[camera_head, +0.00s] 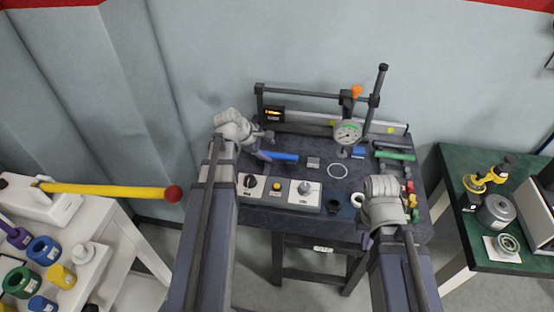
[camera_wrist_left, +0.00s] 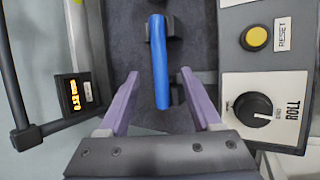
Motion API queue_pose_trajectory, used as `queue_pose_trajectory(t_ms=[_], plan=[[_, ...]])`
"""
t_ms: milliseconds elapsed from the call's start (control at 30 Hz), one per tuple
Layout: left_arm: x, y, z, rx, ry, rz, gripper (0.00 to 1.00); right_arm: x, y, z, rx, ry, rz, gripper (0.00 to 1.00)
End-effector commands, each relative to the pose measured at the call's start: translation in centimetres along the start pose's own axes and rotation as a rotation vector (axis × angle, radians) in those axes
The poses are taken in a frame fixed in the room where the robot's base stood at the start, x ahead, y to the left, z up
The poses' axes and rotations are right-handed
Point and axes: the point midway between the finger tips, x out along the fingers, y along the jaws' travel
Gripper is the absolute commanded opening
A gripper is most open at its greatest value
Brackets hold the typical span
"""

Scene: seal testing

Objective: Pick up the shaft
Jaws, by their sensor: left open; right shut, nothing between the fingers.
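The shaft appears to be the blue rod (camera_head: 284,156) lying on the dark bench top near its left side. In the left wrist view the blue rod (camera_wrist_left: 159,55) rests on dark supports and runs lengthwise between the fingers. My left gripper (camera_head: 265,147) is open beside the rod's left end. Its purple fingers (camera_wrist_left: 160,75) stand apart on either side of the rod, with visible gaps and no contact seen. My right gripper (camera_head: 367,241) is at the bench's front right, shut and empty, mostly hidden by its wrist.
A control panel (camera_head: 283,193) with a knob and buttons lies along the bench front. A dial gauge (camera_head: 347,133) hangs from a bar frame at the back. A white ring (camera_head: 337,171) and a green rod (camera_head: 396,156) lie farther right. A small lit display (camera_wrist_left: 72,90) stands left.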

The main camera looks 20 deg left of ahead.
Motion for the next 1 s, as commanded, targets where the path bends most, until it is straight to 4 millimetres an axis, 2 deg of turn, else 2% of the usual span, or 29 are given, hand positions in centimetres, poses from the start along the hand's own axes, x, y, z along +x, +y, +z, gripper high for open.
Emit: queue_pose_trajectory(t_ms=[267,600,867,1000], plan=[[1.1,-0.1,-0.2,0.000,0.000,-0.001,0.65,0.9,-0.1,-0.1,0.000,0.000,0.000,0.00],[5.3,-0.1,-0.6,0.002,-0.001,-0.002,0.65,4.5,-0.4,-0.3,0.000,0.000,0.000,0.00],[5.3,0.1,-0.5,0.000,0.000,-0.001,0.65,4.4,-0.4,-0.3,0.000,0.000,0.000,0.00],[5.3,0.1,-0.5,0.001,0.000,-0.001,0.52,4.4,-0.4,-0.3,0.000,0.000,0.000,0.00]])
